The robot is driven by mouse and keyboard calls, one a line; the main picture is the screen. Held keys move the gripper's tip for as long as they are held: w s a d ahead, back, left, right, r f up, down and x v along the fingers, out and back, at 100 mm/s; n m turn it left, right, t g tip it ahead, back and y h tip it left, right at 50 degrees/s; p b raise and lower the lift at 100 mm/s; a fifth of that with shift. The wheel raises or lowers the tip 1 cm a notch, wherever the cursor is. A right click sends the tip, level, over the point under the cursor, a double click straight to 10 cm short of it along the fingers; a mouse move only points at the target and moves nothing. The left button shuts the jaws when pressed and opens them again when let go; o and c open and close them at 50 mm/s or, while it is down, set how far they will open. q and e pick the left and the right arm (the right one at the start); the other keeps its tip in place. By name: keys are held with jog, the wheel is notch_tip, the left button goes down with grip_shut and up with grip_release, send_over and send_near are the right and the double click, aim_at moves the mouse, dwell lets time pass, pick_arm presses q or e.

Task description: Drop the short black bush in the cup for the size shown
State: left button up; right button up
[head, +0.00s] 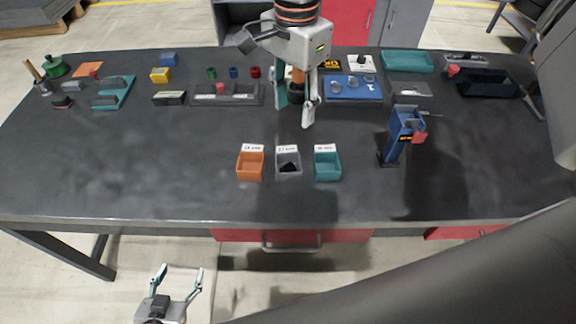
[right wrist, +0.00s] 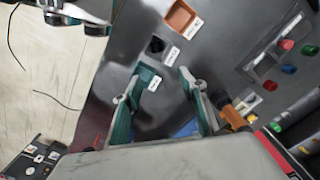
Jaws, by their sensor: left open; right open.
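Three labelled cups stand in a row at the table's front middle: orange (head: 250,174), grey (head: 281,174) and teal (head: 327,174). A small black piece (head: 288,167) lies in the grey cup; its exact shape is too small to tell. The cups also show in the right wrist view, with the orange cup (right wrist: 181,17) furthest and the teal cup (right wrist: 139,82) nearest. My right gripper (head: 295,112) is open and empty above the table, behind the cups. My left gripper (head: 180,272) is open and empty in front of the table, over the floor.
A dark-and-orange fixture (head: 297,92) shows behind my right gripper's fingers. A blue stand (head: 393,150) with a red part is right of the cups. A blue board (head: 352,92), a grey block (head: 235,99) and several small parts line the back. The front left table is clear.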

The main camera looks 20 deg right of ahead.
notch_tip(320, 180, up, 5)
jog(key=shift+f, duration=0.1)
dwell(0.6)
